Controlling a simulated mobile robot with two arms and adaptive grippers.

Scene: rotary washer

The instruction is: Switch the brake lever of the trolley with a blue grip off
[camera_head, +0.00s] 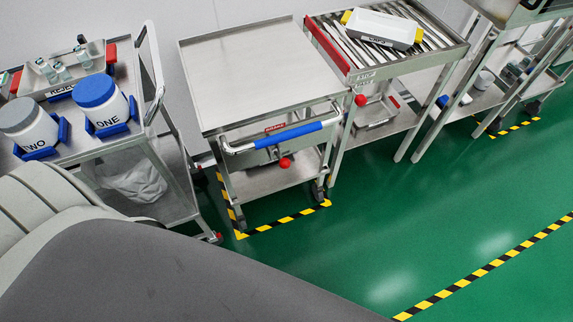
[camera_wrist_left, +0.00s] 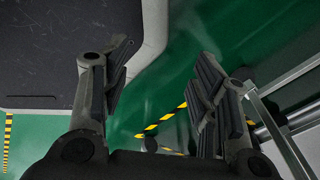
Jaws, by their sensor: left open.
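The steel trolley (camera_head: 245,70) with a blue grip (camera_head: 288,135) on its push handle stands in the middle of the head view, on a black-and-yellow floor marking. A lever with a red ball knob (camera_head: 285,163) sticks out below the handle; its exact position is hard to read. My left gripper (camera_wrist_left: 165,58) shows in the left wrist view, open, with nothing between its fingers. Steel tubes (camera_wrist_left: 285,135) show at its right, but I cannot tell which cart they belong to. The red knob does not show there. My right gripper is not in view.
A cart at left carries jars marked ONE (camera_head: 102,105) and TWO (camera_head: 30,128). A rack trolley (camera_head: 385,60) with another red knob (camera_head: 360,100) stands close at right. My grey arm covers the lower left. Green floor (camera_head: 400,220) in front is clear.

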